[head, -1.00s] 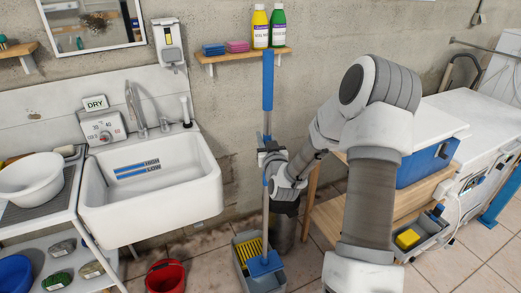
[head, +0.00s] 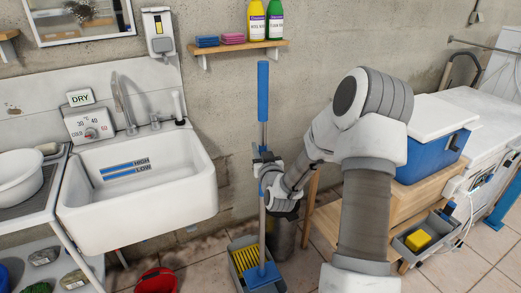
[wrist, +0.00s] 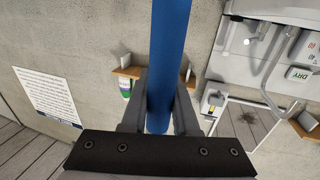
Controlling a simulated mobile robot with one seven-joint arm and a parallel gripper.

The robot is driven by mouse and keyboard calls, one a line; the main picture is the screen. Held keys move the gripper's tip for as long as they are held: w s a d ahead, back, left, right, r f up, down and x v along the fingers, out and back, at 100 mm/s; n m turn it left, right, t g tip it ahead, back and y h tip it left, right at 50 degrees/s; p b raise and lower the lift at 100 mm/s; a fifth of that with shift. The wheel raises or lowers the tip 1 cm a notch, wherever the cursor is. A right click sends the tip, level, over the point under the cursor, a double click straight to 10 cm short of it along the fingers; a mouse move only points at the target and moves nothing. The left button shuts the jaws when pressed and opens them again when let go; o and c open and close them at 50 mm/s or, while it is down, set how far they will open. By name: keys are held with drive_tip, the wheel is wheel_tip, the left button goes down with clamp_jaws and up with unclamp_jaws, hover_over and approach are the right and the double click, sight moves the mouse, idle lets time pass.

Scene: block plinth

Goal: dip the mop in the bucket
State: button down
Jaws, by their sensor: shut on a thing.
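The mop has a long upright handle with a blue upper grip (head: 263,90) and a flat blue head (head: 262,275). My gripper (head: 264,161) is shut around the handle partway down. In the wrist view the blue handle (wrist: 168,45) runs between the two fingers of my gripper (wrist: 160,110). The grey mop bucket (head: 278,283) with a yellow wringer (head: 246,257) stands on the floor below. The mop head overlaps the bucket's opening, beside the wringer; how deep it sits, I cannot tell.
A white sink (head: 140,190) is at the left, with a red bucket (head: 157,281) on the floor below it. A dark metal bin (head: 284,238) stands behind the mop. A wooden bench (head: 385,215) with a blue cool box (head: 430,158) is at the right.

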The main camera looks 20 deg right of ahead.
drive_tip(key=shift+b, duration=0.5)
drive_tip(key=shift+f+b, duration=8.65)
drive_tip(key=shift+f, duration=2.7)
